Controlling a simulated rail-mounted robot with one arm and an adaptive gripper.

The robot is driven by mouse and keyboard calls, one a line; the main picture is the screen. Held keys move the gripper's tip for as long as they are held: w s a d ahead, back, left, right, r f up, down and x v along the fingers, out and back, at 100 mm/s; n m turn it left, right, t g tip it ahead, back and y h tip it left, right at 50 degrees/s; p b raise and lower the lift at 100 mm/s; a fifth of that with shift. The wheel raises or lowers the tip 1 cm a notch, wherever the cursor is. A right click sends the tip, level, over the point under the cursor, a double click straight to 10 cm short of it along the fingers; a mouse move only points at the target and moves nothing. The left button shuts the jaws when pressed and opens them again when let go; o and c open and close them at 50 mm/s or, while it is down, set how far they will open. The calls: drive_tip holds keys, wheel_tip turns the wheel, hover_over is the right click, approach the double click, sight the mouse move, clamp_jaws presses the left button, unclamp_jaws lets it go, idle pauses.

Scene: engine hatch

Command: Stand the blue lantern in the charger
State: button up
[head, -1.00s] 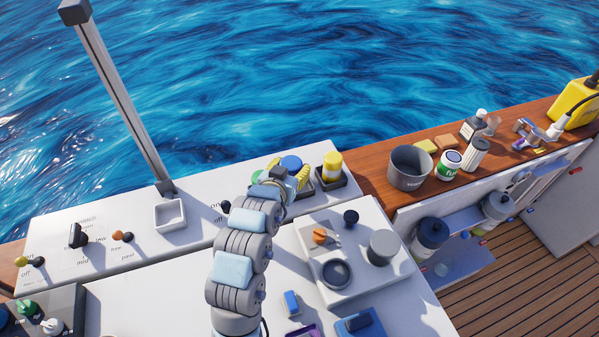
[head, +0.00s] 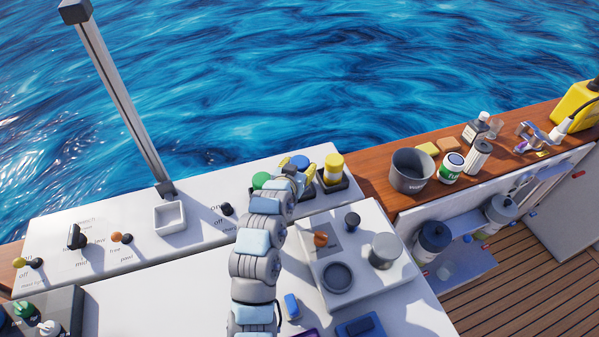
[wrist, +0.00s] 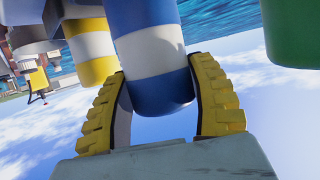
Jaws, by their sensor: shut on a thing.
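The blue lantern (head: 301,162) is at the back right of the white console. It shows large in the wrist view, with its white band (wrist: 150,50). My gripper (head: 296,168) has yellow ribbed fingers, one on each side of the blue lantern; in the wrist view (wrist: 165,108) they are closed around its end. A yellow lantern (head: 333,167) with a white band stands to the right in a dark holder (head: 336,187). A green lantern (head: 261,180) is to the left. My arm hides what is under the blue lantern, and I cannot tell whether it touches the holder.
A raised white panel (head: 400,283) with knobs and a round recess lies right of my arm. A small black switch (head: 227,210) and a white square tray (head: 169,217) are to the left. A grey bucket (head: 411,171) stands on the wooden ledge at right.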

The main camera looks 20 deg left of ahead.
drive_tip(key=shift+f, duration=1.25)
drive_tip(key=shift+f, duration=0.15)
drive_tip(key=o, duration=1.2)
drive_tip(key=shift+r, duration=0.25)
drive_tip(key=shift+v, duration=2.1)
drive_tip(key=shift+f, duration=0.15)
